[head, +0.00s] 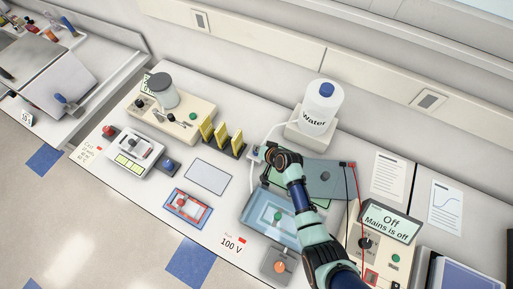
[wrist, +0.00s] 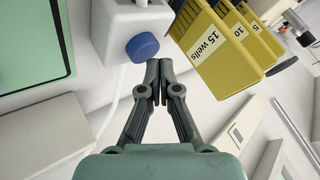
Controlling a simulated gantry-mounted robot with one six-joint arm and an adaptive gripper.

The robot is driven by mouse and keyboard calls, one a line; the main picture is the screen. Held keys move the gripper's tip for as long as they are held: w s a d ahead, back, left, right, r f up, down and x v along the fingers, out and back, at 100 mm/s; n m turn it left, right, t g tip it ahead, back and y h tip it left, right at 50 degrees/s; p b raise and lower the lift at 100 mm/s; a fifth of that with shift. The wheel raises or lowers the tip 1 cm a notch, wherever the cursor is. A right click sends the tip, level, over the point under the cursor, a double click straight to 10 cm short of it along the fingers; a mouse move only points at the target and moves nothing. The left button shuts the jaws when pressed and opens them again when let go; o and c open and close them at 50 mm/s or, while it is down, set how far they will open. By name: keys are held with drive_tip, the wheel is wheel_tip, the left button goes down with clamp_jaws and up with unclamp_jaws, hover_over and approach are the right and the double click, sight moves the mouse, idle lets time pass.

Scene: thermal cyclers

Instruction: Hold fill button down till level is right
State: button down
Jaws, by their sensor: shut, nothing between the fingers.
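The white water bottle (head: 321,104), with a blue cap and the label "Water", stands on a white base (head: 309,132) at the back. A round blue button (wrist: 143,46) sticks out from a white block (wrist: 118,22) in the wrist view. My gripper (wrist: 158,64) is shut and empty, its fingertips right beside the button; I cannot tell whether they touch it. In the head view my gripper (head: 264,153) is just in front of the bottle's base, and my arm partly hides the light-blue tank (head: 262,205). The liquid level in the tank cannot be read.
Yellow combs (head: 222,135) stand in a row left of my gripper; they are close by in the wrist view (wrist: 215,45). A green-grey lid (head: 325,178) lies to the right. A power supply (head: 390,222) shows "Off, Mains is off". Red and black leads run beside my arm.

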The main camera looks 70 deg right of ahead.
drive_tip(key=shift+r, duration=0.35)
wheel_tip(320, 180, up, 5)
drive_tip(key=p, duration=0.4)
drive_tip(key=shift+f+p, duration=0.1)
drive_tip(key=shift+p, duration=0.2)
idle(0.4)
